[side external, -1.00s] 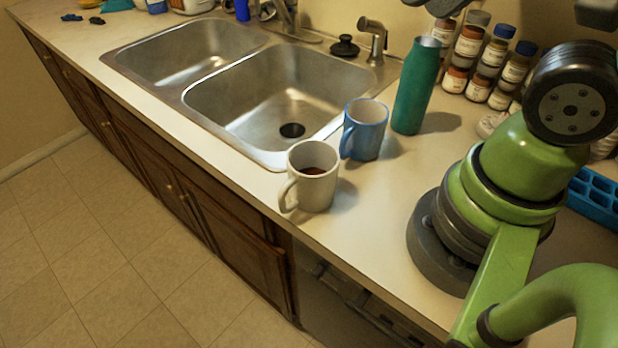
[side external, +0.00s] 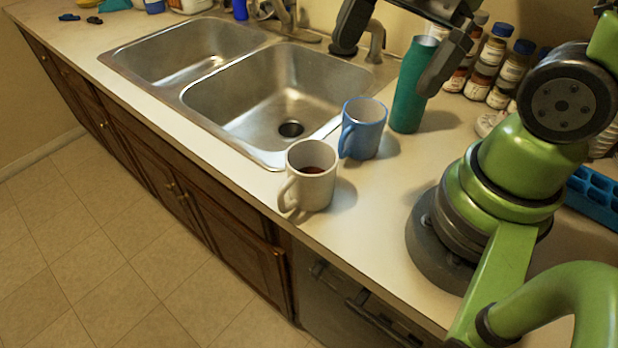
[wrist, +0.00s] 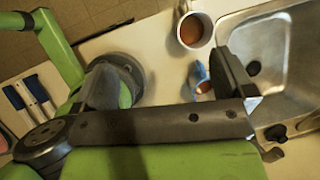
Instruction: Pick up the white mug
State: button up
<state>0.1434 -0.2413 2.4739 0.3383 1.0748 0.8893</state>
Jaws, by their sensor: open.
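The white mug (side external: 312,188) stands upright on the counter near the front edge, by the sink's corner, with its handle toward the lower left and dark reddish-brown contents inside. It also shows in the wrist view (wrist: 194,31), beyond the fingers at top. My gripper (side external: 386,66) is open and empty, its fingers wide apart, above the counter's back part around the green bottle in the picture. It is well above and behind the white mug. In the wrist view, my gripper (wrist: 168,80) has one finger at left and one at right.
A blue mug (side external: 365,134) stands just behind the white mug, close to it; the wrist view shows it partly hidden by a finger. A green bottle (side external: 408,95) stands farther back. Spice jars (side external: 490,70) line the wall. The double sink (side external: 250,105) lies left.

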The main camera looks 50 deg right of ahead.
notch_tip(320, 180, down, 4)
jog(key=w+a+m+g+y, duration=0.25)
jog(key=m+y, duration=0.25)
jog(key=m, duration=1.1)
jog(key=m+t+y, duration=0.3)
jog(key=m+t, duration=0.2)
jog(key=m, duration=1.6)
send_over(313, 156)
jog(key=s+a, duration=0.1)
jog(key=s, duration=0.3)
notch_tip(313, 156, down, 7)
jog(key=d+f+m+t, duration=0.1)
jog(key=d+f+m, duration=0.1)
jog(key=d+f, duration=0.3)
jog(key=shift+h, duration=0.5)
jog(key=shift+s+x, duration=0.2)
jog(key=shift+x, duration=1.7)
jog(key=shift+s+x, duration=0.2)
jog(key=shift+x, duration=1.7)
jog(key=shift+f, duration=0.1)
jog(key=c, duration=0.9)
